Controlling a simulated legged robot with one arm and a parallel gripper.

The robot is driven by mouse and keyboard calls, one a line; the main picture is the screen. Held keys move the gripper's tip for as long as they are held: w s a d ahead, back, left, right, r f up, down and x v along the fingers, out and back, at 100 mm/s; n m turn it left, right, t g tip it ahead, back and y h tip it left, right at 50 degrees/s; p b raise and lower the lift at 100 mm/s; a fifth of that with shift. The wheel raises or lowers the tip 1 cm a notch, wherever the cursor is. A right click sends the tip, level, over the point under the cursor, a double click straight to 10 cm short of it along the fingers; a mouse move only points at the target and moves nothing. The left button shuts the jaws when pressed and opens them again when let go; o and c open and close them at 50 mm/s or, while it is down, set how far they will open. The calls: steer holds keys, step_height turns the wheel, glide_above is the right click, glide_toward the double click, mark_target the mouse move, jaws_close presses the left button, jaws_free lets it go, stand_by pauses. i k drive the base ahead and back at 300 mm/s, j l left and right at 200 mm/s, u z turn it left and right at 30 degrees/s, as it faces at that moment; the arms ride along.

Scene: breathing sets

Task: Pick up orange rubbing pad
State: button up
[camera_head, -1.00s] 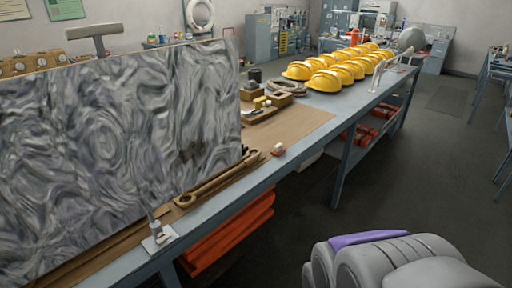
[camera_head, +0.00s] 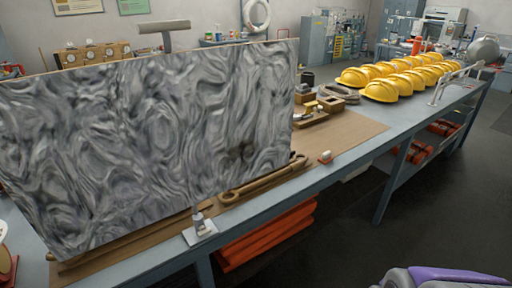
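A small pad (camera_head: 325,157), orange with a whitish top, lies on the near edge of the workbench (camera_head: 262,203), right of the centre of the head view. It is small in the picture and its details are hard to tell. It lies apart from the wooden tool beside it. A rounded grey and purple part of my own body shows at the bottom right corner, well away from the pad. No gripper fingers are in view.
A large grey swirled panel (camera_head: 150,140) stands on the bench at left. A long wooden tool (camera_head: 262,180) and a small metal stand (camera_head: 200,232) lie before it. Yellow helmets (camera_head: 381,91) are farther back. Orange items (camera_head: 265,237) are on the lower shelf. The floor at right is clear.

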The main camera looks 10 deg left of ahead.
mark_target(326, 158)
steer(key=i+l+u, duration=0.1)
steer(key=i, duration=0.35)
steer(key=i+l+u, duration=0.1)
steer(key=i+l, duration=0.2)
steer(key=i, duration=0.15)
steer(key=i+l+u, duration=0.1)
steer(key=i+l, duration=0.15)
steer(key=i, duration=0.2)
